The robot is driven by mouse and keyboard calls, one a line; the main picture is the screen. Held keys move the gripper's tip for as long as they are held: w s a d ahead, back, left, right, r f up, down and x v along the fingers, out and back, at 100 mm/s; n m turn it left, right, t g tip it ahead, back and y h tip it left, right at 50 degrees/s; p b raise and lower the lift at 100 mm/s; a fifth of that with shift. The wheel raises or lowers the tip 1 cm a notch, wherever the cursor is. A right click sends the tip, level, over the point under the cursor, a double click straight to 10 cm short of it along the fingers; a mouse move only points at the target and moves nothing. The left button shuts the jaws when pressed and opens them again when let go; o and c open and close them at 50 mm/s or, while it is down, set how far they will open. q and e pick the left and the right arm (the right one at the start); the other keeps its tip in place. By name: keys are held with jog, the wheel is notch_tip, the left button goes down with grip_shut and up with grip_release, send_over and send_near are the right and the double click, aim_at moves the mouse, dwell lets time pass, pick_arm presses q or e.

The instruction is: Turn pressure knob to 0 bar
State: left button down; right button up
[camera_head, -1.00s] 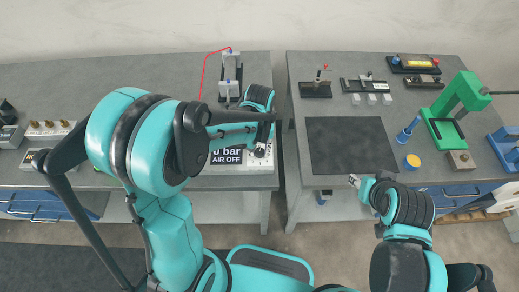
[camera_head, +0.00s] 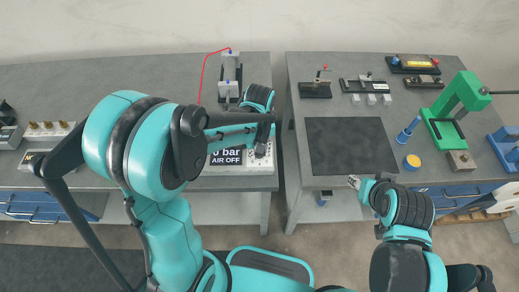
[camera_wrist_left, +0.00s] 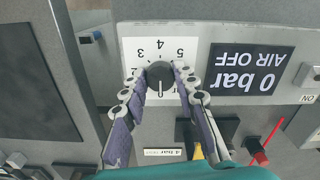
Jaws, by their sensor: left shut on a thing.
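The pressure knob (camera_wrist_left: 159,73) is a dark round knob on a white dial plate (camera_wrist_left: 135,50) with printed numbers, upside down in the left wrist view. A pale line on the knob points toward the bottom of that view. My left gripper (camera_wrist_left: 160,85) is shut on the knob, one finger on each side. The display (camera_wrist_left: 252,68) beside it reads "0 bar AIR OFF"; it also shows partly behind my arm in the head view (camera_head: 228,160). In the head view my left gripper (camera_head: 262,148) is at the panel's right end. My right gripper (camera_head: 354,181) is away from the panel, by the right table.
An ON button (camera_wrist_left: 309,77) sits beside the display. A red-tipped part (camera_wrist_left: 255,147) and a yellow one stand close to my left fingers. A dark mat (camera_head: 350,145), a green press (camera_head: 458,105) and small fixtures stand on the right table. A gap separates the tables.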

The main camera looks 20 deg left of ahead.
pick_arm(q)
jog(key=c, duration=1.2)
grip_release()
notch_tip(320, 180, up, 12)
jog(key=s+a+m+t, duration=0.1)
jog(key=s+m+t, duration=0.1)
jog(key=s, duration=0.1)
jog(key=s+a+m+t+b, duration=0.1)
jog(key=s+a+t, duration=0.1)
jog(key=s, duration=0.2)
jog(key=s+a+f+m+t+b, duration=0.1)
jog(key=s+m+t, duration=0.1)
jog(key=s+t, duration=0.1)
jog(key=shift+s+a+m, duration=0.25)
jog(key=shift+a+m, duration=0.05)
jog(key=shift+a, duration=0.1)
